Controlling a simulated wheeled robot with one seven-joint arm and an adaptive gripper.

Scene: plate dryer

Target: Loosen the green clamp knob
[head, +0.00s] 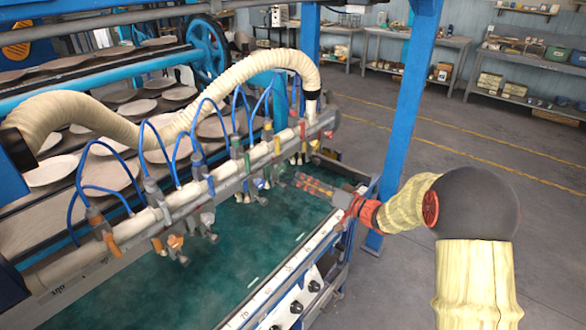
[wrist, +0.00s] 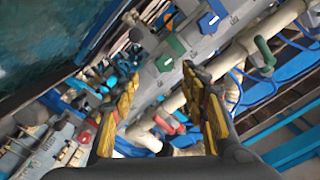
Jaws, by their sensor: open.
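In the wrist view, a green knob (wrist: 173,46) sits on a grey clamp just beyond my fingertips, between them and slightly to the right. My gripper (wrist: 160,76) is open, with its two yellow-and-dark fingers apart and nothing held between them. In the head view, my gripper (head: 298,181) reaches left over the green water, below the right part of the pipe. I cannot tell which of these is the knob in the wrist view.
A blue knob (wrist: 209,23) is close beside the green one. A green lever (wrist: 265,54) and a red lever (wrist: 165,124) stand on the pale pipe. Blue hoses (head: 150,140) loop above the pipe. The tank's white edge (head: 285,270) runs below my arm.

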